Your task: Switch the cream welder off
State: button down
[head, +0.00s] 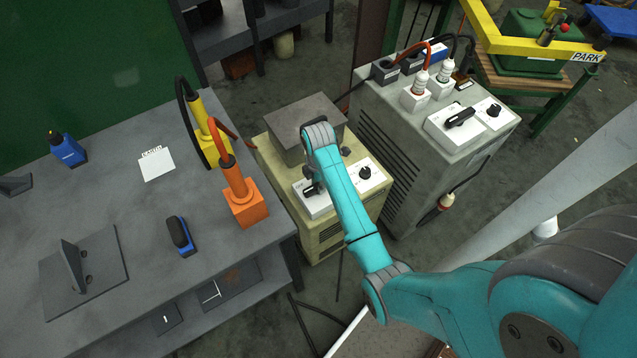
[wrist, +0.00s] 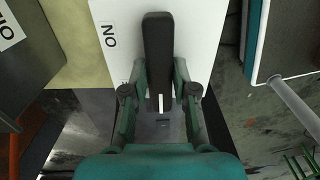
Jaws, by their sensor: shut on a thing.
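The cream welder (head: 328,238) stands on the floor right of the workbench. Its white switch plate (head: 322,207) carries a black rotary handle (head: 309,191). In the wrist view the black handle (wrist: 158,40) runs upright in the picture, with a white line on its near end. The "ON" label (wrist: 110,36) is left of the handle, not in line with it. My gripper (wrist: 159,75) has one finger on each side of the handle's near end and is shut on it. In the head view my arm hides most of the gripper.
A second white plate with a smaller black knob (head: 365,173) is right of the switch. A grey box (head: 289,128) sits on the welder top. A larger grey welder (head: 400,165) stands close on the right. The workbench (head: 120,215) holds orange and yellow torch holders.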

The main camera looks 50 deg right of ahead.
jog(key=c, duration=0.9)
grip_release()
jog(key=shift+r, duration=3.75)
